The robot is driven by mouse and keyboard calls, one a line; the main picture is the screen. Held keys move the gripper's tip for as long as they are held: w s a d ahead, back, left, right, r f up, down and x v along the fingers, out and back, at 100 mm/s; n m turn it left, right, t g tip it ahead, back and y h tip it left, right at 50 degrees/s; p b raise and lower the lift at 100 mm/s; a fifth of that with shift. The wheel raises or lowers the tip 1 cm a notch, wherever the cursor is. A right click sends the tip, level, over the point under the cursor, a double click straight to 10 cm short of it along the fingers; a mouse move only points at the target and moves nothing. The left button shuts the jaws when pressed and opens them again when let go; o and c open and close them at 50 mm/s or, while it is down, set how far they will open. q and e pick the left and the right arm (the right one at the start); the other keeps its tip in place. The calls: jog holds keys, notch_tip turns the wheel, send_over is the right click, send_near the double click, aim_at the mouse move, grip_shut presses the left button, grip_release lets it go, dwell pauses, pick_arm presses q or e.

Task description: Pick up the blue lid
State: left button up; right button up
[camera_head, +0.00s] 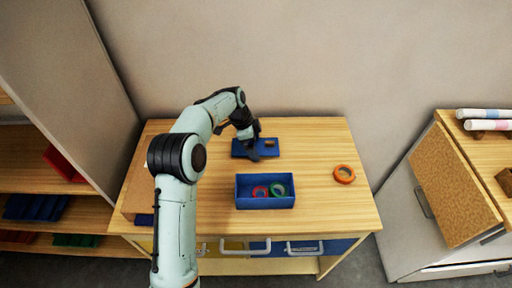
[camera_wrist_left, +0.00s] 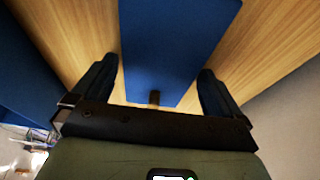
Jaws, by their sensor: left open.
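The blue lid (camera_head: 265,154) lies flat on the wooden table behind the blue box, with a small brown knob (camera_head: 270,143) on it. My left gripper (camera_head: 254,148) is over the lid and hides part of its left half. In the left wrist view the lid (camera_wrist_left: 175,45) spans the gap between the open fingers of my left gripper (camera_wrist_left: 158,70). A small brown piece (camera_wrist_left: 154,98) shows at the lid's near end there. Nothing is held between the fingers. Whether they touch the lid is hard to tell. My right gripper is not in view.
The open blue box (camera_head: 265,203) stands in front of the lid, holding a red ring (camera_head: 260,191) and a green ring (camera_head: 277,189). An orange ring (camera_head: 344,174) lies to the right on the table (camera_head: 325,208). A wall is behind. Shelves stand left, another cabinet right.

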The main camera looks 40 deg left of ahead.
pick_arm(q)
jog(key=c, duration=0.8)
jog(key=shift+r, duration=0.2)
